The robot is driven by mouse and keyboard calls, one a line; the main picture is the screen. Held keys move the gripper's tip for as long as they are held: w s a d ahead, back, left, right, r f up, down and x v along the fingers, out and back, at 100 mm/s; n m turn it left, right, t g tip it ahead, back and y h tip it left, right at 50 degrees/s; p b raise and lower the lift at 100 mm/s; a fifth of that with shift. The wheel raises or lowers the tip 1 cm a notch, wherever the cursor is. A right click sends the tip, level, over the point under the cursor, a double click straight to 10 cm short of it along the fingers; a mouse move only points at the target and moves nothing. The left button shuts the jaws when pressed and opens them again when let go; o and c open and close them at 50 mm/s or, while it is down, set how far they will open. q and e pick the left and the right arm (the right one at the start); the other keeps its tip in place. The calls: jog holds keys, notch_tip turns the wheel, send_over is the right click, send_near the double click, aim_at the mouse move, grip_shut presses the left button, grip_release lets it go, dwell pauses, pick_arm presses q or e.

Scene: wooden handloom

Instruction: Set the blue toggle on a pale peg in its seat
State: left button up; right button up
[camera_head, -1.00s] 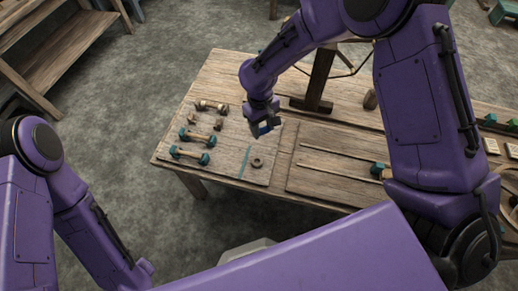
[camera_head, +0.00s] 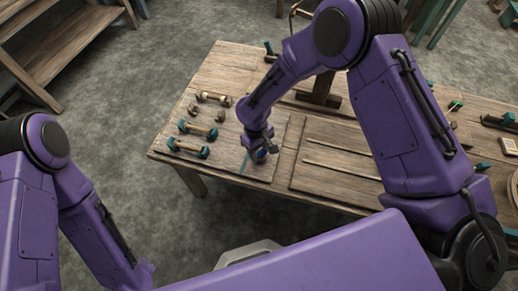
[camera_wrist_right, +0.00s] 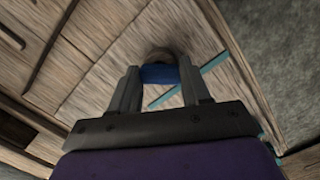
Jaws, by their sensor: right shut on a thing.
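The blue toggle (camera_wrist_right: 160,74) is between the fingers of my right gripper (camera_wrist_right: 158,88) in the right wrist view, and the gripper is shut on it. Its pale peg cannot be made out. Just beyond it in that view is a dark round ring (camera_wrist_right: 158,54) on the board, apparently the seat, partly hidden by the toggle. I cannot tell whether toggle and ring touch. In the head view my right gripper (camera_head: 259,148) is low over the board beside a teal stripe (camera_head: 245,162) and largely covers the ring. My left gripper is out of view.
On the board's left lie two teal-ended dumbbell-shaped pieces (camera_head: 188,148) (camera_head: 198,130), a brown-ended one (camera_head: 214,98) and small brown blocks (camera_head: 192,110). To the right, a second board (camera_head: 335,150) carries thin rods. Dark wooden uprights (camera_head: 321,82) stand behind.

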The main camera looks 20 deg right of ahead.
jog(key=o, duration=1.2)
jog(key=shift+c, duration=0.2)
jog(key=shift+r, duration=0.1)
notch_tip(320, 180, up, 10)
jog(key=w, duration=0.1)
jog(key=shift+w+a+r+p, duration=0.15)
jog(key=shift+a+p, duration=0.1)
jog(key=shift+p, duration=0.15)
